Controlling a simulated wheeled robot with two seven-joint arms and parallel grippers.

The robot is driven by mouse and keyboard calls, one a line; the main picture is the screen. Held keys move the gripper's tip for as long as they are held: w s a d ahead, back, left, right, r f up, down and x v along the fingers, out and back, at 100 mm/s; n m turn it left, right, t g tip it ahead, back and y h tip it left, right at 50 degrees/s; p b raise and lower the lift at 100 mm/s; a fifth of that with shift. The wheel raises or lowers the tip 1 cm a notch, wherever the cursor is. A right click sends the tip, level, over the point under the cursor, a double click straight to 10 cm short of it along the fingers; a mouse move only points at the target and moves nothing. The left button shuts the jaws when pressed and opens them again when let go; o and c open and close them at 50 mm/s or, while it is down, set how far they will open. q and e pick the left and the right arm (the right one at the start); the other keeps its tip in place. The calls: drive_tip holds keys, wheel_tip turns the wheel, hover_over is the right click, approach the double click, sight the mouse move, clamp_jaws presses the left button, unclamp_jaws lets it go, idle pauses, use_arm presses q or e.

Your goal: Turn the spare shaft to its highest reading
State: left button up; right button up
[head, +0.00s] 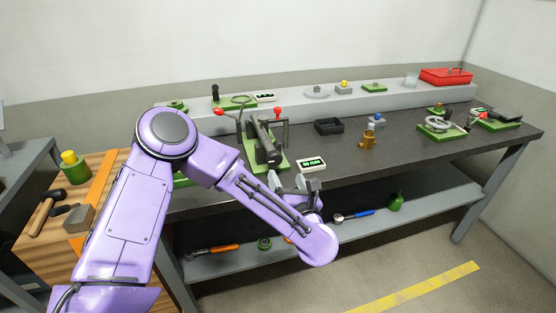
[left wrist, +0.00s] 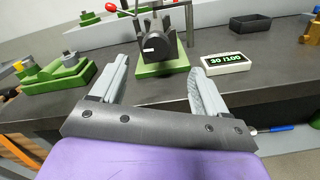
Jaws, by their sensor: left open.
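A dark shaft-like cylinder (head: 264,141) lies in a frame on a green base (head: 283,165) near the left of the bench; it also shows in the left wrist view (left wrist: 156,45), end toward me, with a small white mark. A white readout (head: 312,164) stands to its right and reads 30 /100 in the left wrist view (left wrist: 226,62). My left gripper (head: 290,184) is open and empty at the bench's front edge, in front of the base. In the left wrist view its fingers (left wrist: 158,66) stand apart, short of the shaft. My right gripper is not in view.
A red-knobbed lever (head: 218,112) sticks out left of the shaft, and a red-topped post (head: 278,112) stands behind. A black tray (head: 328,126) and brass piece (head: 369,138) lie to the right. A second readout (head: 265,97) is on the back ledge. The bench's front middle is clear.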

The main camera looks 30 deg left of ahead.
sight(276, 161)
use_arm(q)
drive_tip(key=shift+n, duration=0.3)
drive_tip(key=x, duration=0.3)
drive_tip(key=p+x, duration=0.1)
drive_tip(key=x, duration=0.2)
drive_tip(key=p+x, duration=0.1)
drive_tip(key=x, duration=0.2)
drive_tip(key=shift+a, duration=0.55)
drive_tip(key=shift+w+a+f, duration=0.1)
drive_tip(key=shift+w+a, duration=0.1)
drive_tip(key=shift+a, duration=0.05)
drive_tip(key=c, duration=1)
drive_tip(key=shift+d, duration=0.2)
drive_tip(key=shift+c, duration=0.2)
drive_tip(key=shift+a, duration=0.15)
